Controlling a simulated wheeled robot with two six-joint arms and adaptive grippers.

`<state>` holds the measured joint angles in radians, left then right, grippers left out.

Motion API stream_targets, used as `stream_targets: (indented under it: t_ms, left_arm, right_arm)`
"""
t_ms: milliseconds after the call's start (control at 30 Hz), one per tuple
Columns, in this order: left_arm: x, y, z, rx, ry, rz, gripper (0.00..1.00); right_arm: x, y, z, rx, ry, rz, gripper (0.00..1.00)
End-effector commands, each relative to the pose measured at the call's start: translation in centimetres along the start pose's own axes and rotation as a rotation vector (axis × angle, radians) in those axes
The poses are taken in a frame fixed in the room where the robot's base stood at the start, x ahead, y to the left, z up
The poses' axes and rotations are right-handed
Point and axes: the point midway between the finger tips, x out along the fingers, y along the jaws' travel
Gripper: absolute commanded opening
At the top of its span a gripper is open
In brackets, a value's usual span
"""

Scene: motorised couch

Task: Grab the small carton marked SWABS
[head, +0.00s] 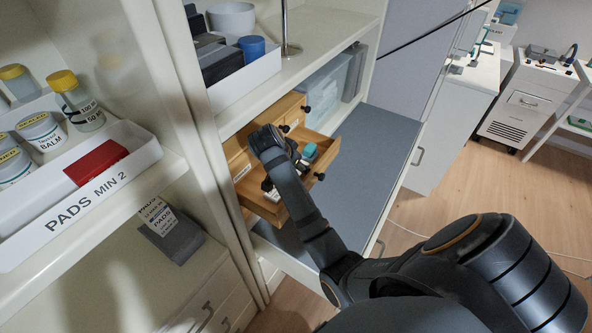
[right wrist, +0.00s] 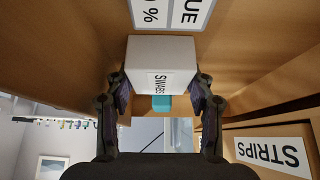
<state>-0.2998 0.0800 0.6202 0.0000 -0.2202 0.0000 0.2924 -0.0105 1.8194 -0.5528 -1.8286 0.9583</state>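The small white carton (right wrist: 162,62) marked SWABS shows in the right wrist view, between the two fingers of my right gripper (right wrist: 161,92). The dark finger pads lie against its two sides. In the head view my right arm reaches into the open wooden drawer (head: 327,160), and the right gripper (head: 268,187) is partly hidden there. The carton cannot be made out in the head view. My left gripper is not in view.
A teal item (head: 308,152) lies in the drawer and shows behind the carton (right wrist: 161,103). A STRIPS label (right wrist: 272,152) is on the wood nearby. A shelf upright (head: 185,90) stands left of the drawer; a grey surface (head: 375,150) lies to its right.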

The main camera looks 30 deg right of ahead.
Motion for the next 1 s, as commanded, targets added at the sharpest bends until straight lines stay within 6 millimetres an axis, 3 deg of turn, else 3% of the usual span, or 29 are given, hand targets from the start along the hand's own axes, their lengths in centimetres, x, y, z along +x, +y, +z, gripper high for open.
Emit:
stream_targets:
  t_ms: [100,433,700,833,1000]
  left_arm:
    - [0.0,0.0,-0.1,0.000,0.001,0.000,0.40]
    - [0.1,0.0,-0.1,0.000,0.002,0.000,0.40]
    - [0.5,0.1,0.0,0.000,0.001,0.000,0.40]
    - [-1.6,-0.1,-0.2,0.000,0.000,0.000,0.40]
    - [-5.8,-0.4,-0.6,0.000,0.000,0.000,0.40]
  right_arm:
    - [0.0,0.0,0.0,0.000,0.000,0.000,0.25]
    - [-0.6,-0.1,-0.4,0.001,0.002,-0.002,0.25]
    - [-4.8,-0.1,-3.1,0.004,0.003,-0.006,0.25]
    - [-8.2,-0.1,-5.3,0.002,0.002,-0.002,0.25]
    - [-11.4,0.0,-7.3,0.000,0.000,0.001,0.25]
